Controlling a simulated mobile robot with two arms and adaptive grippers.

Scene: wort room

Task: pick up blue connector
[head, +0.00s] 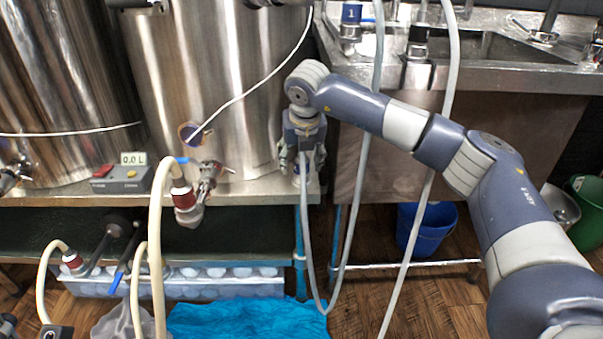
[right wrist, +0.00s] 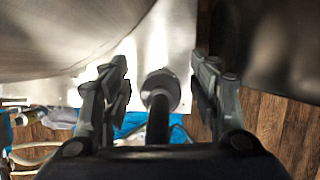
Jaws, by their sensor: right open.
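My right gripper (head: 302,168) is open and points down at the right end of the steel bench. A connector with a small patch of blue (head: 297,181) shows low between its fingers, mostly hidden by them. In the right wrist view the open fingers of my right gripper (right wrist: 160,85) stand either side of a round grey connector end (right wrist: 161,86) with a dark stem, with gaps on both sides. Another blue-banded connector (head: 351,13) stands on the sink edge. My left gripper is not in view.
Steel tanks (head: 215,90) stand close behind the gripper. A red-banded connector (head: 184,198) with a cream hose and a control box (head: 122,179) are on the left. Grey hoses hang right of the gripper. A blue bucket (head: 427,228) stands on the wooden floor.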

